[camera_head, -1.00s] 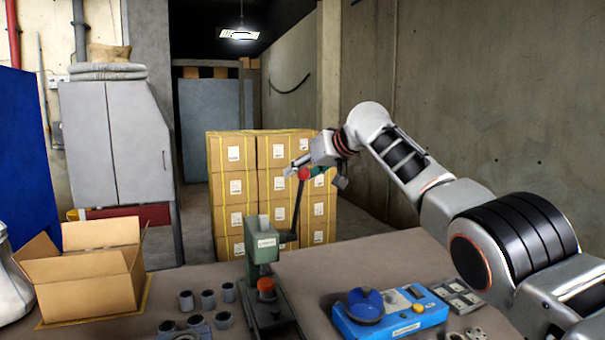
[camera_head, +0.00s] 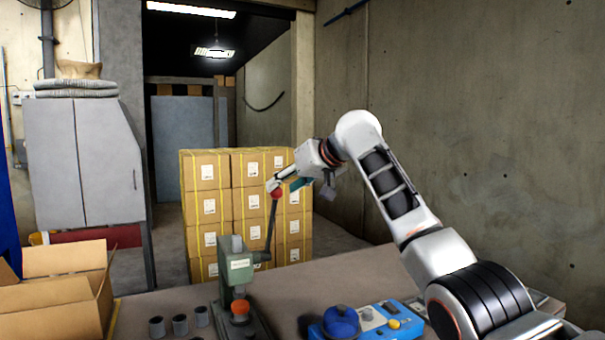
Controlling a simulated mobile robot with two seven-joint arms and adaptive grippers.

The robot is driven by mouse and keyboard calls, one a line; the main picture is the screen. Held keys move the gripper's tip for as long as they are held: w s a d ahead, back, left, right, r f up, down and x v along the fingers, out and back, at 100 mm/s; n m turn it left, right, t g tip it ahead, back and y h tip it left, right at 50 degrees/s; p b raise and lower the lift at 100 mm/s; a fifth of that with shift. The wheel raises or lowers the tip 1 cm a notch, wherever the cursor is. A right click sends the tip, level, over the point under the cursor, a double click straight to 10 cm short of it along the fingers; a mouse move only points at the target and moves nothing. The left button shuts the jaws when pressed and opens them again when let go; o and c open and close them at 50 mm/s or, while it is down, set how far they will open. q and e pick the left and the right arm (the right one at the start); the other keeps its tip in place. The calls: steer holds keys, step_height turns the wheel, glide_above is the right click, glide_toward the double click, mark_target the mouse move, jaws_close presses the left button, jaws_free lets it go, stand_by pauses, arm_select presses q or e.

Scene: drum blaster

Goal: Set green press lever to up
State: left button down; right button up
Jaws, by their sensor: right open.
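The green press (camera_head: 238,268) stands on the workbench, left of centre. Its dark lever (camera_head: 271,228) rises steeply from the right side of the press, leaning slightly right, and ends in a red knob (camera_head: 277,194). My right gripper (camera_head: 285,184) is open at the top of the lever, with its fingers right by the knob. I cannot tell whether they touch it. An orange-red piece (camera_head: 240,307) sits low on the front of the press. My left gripper is out of view.
A blue control box (camera_head: 372,324) with a domed blue part lies right of the press. Several grey cups (camera_head: 180,325) stand to its left, near an open cardboard box (camera_head: 58,290). Stacked cartons (camera_head: 210,205) stand behind the bench. The bench (camera_head: 330,275) is clear behind the control box.

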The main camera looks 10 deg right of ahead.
steer(key=v, duration=0.7)
steer(key=shift+r, duration=0.1)
